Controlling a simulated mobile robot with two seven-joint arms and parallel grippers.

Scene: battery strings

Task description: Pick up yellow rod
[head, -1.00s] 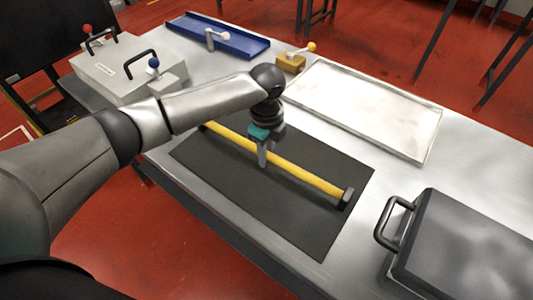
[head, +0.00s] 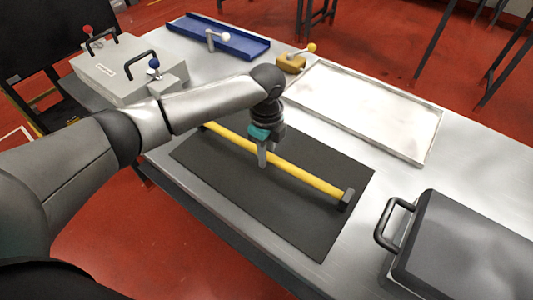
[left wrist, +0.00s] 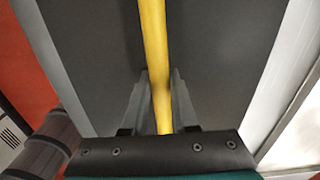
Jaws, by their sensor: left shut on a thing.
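The yellow rod (head: 305,176) has dark end pieces and lies lengthwise over the dark mat (head: 240,194) on the metal table. My left gripper (head: 263,160) points down at the rod's middle, with its fingers on either side of it. In the left wrist view the yellow rod (left wrist: 154,60) runs between the two fingers of my left gripper (left wrist: 160,98), which is shut on it. The rod is at or very near mat height; I cannot tell whether it is lifted. My right gripper is not in view.
A shallow metal tray (head: 432,140) lies behind the mat. A dark case with a handle (head: 470,250) stands at the right front. A grey box (head: 120,75), a blue tray (head: 240,47) and a tan block with a yellow knob (head: 291,64) stand at the back.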

